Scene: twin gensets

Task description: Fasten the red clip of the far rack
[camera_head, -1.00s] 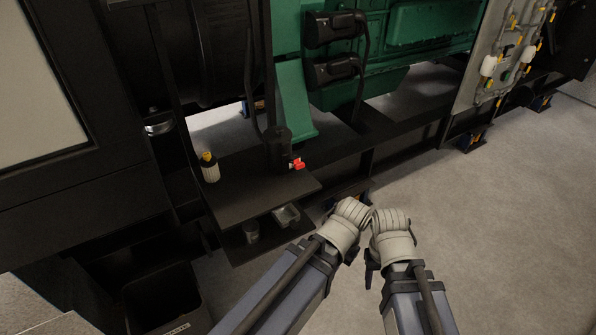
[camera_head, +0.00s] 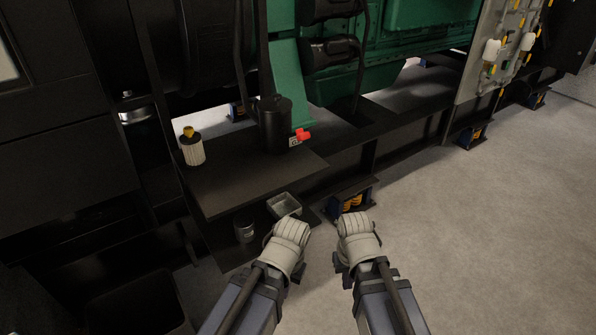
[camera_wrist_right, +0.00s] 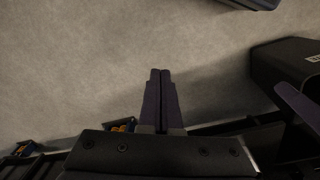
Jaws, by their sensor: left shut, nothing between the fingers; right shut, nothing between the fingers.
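A red clip (camera_head: 303,134) sits at the right side of a black canister (camera_head: 275,128), on the upper shelf (camera_head: 240,185) of a dark rack in the head view. It sticks out sideways, with a small pale label beside it. I cannot tell whether this is the far rack. My left gripper (camera_head: 292,228) is shut and empty, in front of and below the clip. My right gripper (camera_head: 354,222) is shut and empty to its right, apart from the rack. Its closed fingers (camera_wrist_right: 160,76) show over bare floor in the right wrist view.
A white filter with a yellow top (camera_head: 191,147) stands left on the upper shelf. A metal tray (camera_head: 284,204) and a jar (camera_head: 244,231) are on the lower shelf. A black bin (camera_head: 140,308) stands at lower left. Blue mounts (camera_head: 349,199) line the frame. Floor at right is clear.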

